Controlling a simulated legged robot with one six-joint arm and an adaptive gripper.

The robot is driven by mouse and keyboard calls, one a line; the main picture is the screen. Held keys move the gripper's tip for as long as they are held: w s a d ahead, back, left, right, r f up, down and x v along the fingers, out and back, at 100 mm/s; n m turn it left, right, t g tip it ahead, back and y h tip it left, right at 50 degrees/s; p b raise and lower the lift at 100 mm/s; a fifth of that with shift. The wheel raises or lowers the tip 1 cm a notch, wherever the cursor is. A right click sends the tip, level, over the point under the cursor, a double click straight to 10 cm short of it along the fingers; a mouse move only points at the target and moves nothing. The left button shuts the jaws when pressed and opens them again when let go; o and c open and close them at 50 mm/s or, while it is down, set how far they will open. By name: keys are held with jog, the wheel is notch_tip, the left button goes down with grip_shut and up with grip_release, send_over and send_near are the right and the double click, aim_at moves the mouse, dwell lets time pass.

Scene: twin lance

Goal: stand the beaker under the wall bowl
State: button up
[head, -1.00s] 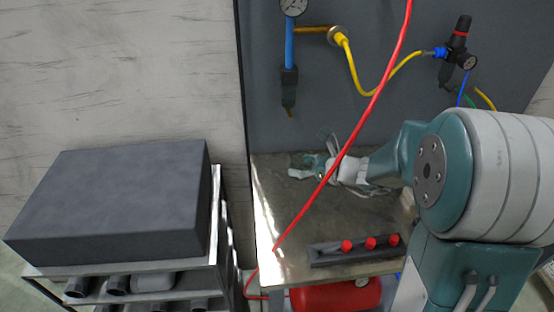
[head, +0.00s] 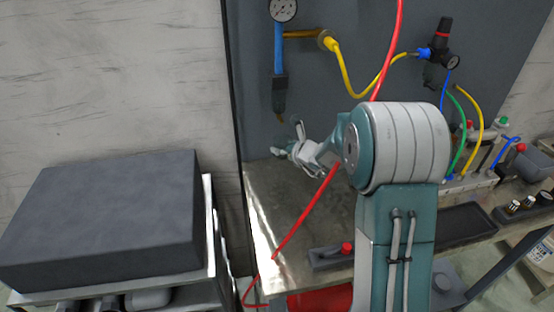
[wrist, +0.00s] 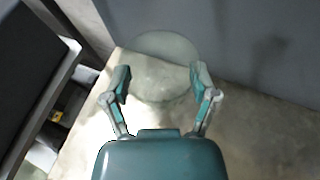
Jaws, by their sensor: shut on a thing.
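The clear glass beaker (wrist: 166,52) stands out only faintly, between the two teal fingers of my gripper (wrist: 160,76) in the wrist view. The fingers are shut on its sides. In the head view, my gripper (head: 288,150) is low by the back panel, just below the tip of the wall bowl (head: 279,101). The beaker is too clear to make out in the head view. I cannot tell whether its base touches the bench top.
The metal bench (head: 268,205) is bare at its left end. A dark block (head: 100,215) sits on a cart at the left. A dark strip with a red knob (head: 347,248) lies at the bench front.

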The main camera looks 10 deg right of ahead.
jog(key=w+f, duration=0.2)
jog(key=f, duration=0.1)
jog(key=w+f, duration=0.1)
jog(key=shift+w+a+f, duration=0.25)
notch_tip(320, 180, down, 3)
jog(key=shift+r, duration=0.2)
jog(key=shift+a+f, duration=0.15)
jog(key=shift+a, duration=0.05)
jog(key=shift+f, duration=0.1)
jog(key=o, duration=1)
jog(key=shift+d, duration=0.1)
